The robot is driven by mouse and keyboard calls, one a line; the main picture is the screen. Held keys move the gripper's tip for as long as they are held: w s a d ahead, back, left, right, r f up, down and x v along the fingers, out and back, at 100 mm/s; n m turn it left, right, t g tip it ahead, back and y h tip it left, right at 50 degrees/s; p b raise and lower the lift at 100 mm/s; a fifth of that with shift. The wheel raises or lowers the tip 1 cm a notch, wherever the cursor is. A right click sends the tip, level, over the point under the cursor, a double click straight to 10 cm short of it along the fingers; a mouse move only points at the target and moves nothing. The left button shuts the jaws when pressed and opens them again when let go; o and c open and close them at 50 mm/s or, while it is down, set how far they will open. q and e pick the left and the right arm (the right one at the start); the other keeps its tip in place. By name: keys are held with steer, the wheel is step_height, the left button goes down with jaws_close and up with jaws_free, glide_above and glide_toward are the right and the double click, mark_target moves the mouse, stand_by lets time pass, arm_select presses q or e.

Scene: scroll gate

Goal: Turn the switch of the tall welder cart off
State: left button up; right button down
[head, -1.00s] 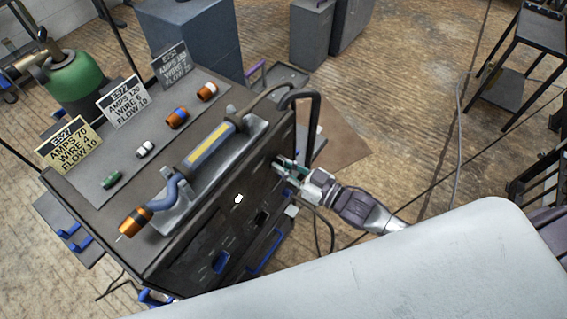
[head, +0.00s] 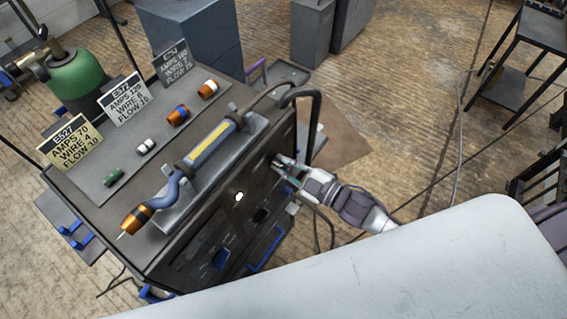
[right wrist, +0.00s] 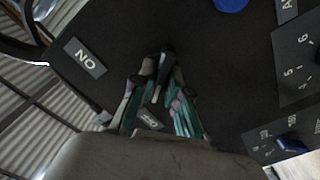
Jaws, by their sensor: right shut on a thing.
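The tall welder cart (head: 190,255) stands at the left of the head view, its dark front panel facing my right arm. My right gripper (head: 281,163) is at the upper part of that panel, near the black handle. In the right wrist view its fingers (right wrist: 160,84) are shut on the black switch lever (right wrist: 166,62), whose end shows between and beyond the tips. An ON label (right wrist: 85,58) sits left of the lever, upside down in the picture. An OFF label (right wrist: 150,121) shows between the fingers.
The bent black handle (head: 315,125) rises close beside my right gripper. A torch (head: 200,155), several nozzles and amps signs (head: 124,100) are on the cart top. Dials (right wrist: 298,62) lie right of the fingers in the wrist view. Wooden floor is open to the right.

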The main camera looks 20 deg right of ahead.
stand_by(0.6)
steer(key=c, duration=1.2)
jaws_free()
steer(key=v, duration=1.2)
steer(key=shift+f, duration=0.1)
steer(key=s+d+f+m+g+h, duration=0.1)
steer(key=s+d+f+m+h, duration=0.15)
steer(key=f, duration=0.65)
steer(key=s+d+f+m+g+h, duration=0.1)
steer(key=d+f+m+g+h, duration=0.2)
steer(key=f, duration=0.6)
steer(key=s+d+f+m+h, duration=0.1)
steer(key=d+f+m+h, duration=0.25)
steer(key=f, duration=0.55)
steer(key=s+a+f+m+g, duration=0.1)
steer(key=s+a+f+g, duration=0.1)
steer(key=s+f, duration=0.3)
steer(key=s+a+f+m+g+h, duration=0.1)
steer(key=s+f+g, duration=0.3)
steer(key=s, duration=0.6)
steer(key=s+a+f+m+g+h, duration=0.1)
steer(key=s+a+f+m+g, duration=0.1)
steer(key=s+f, duration=0.5)
steer(key=shift+s+a+f+g, duration=0.2)
steer(key=shift+s+a+g, duration=0.15)
steer(key=shift+s+g, duration=0.35)
